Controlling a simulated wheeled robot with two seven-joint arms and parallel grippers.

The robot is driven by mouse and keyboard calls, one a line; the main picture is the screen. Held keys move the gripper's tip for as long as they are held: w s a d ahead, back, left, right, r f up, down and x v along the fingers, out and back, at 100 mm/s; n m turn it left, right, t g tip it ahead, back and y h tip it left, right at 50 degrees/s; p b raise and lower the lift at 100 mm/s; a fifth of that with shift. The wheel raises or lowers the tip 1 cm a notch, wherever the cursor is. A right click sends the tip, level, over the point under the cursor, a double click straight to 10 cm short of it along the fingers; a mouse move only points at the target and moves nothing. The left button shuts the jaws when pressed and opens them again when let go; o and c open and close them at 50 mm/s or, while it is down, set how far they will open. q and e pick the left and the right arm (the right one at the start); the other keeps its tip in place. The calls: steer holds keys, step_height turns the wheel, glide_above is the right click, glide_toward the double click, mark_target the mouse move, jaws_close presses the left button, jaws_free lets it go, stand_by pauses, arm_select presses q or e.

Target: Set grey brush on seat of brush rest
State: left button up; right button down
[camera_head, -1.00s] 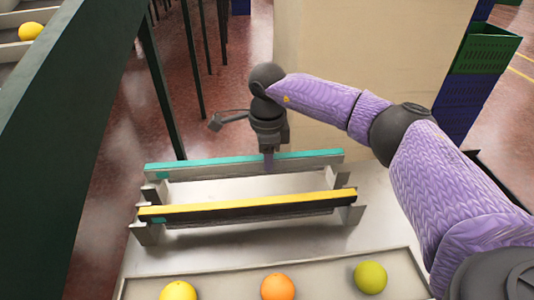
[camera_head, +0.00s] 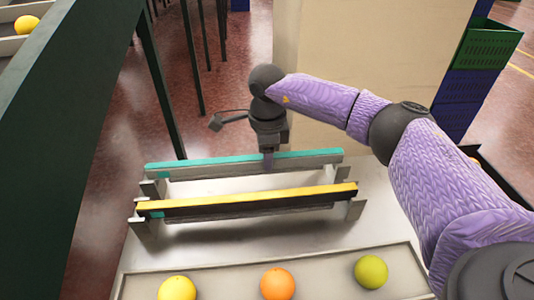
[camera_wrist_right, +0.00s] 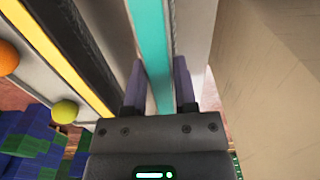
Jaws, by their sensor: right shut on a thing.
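The grey brush (camera_head: 215,162) is a long bar with a teal top and a grey lower part. It lies across the back of the brush rest in the head view. My right gripper (camera_head: 268,160) is shut on it, a little right of its middle, from above. In the right wrist view the teal top (camera_wrist_right: 151,45) runs between the two fingers (camera_wrist_right: 160,95). The brush rest has pale end brackets (camera_head: 355,211). The brush is at the rear of these brackets; whether it touches the seat I cannot tell. My left gripper is not in view.
A yellow-topped brush (camera_head: 250,199) with a dark lower part lies in front, parallel to the grey one. A tray (camera_head: 225,281) in front holds a yellow, an orange and a green fruit. A beige block (camera_head: 370,60) stands behind my right arm. Crates (camera_head: 480,60) stand at the right.

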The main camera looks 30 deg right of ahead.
steer(key=shift+f, duration=0.45)
steer(key=shift+c, duration=1.6)
jaws_free()
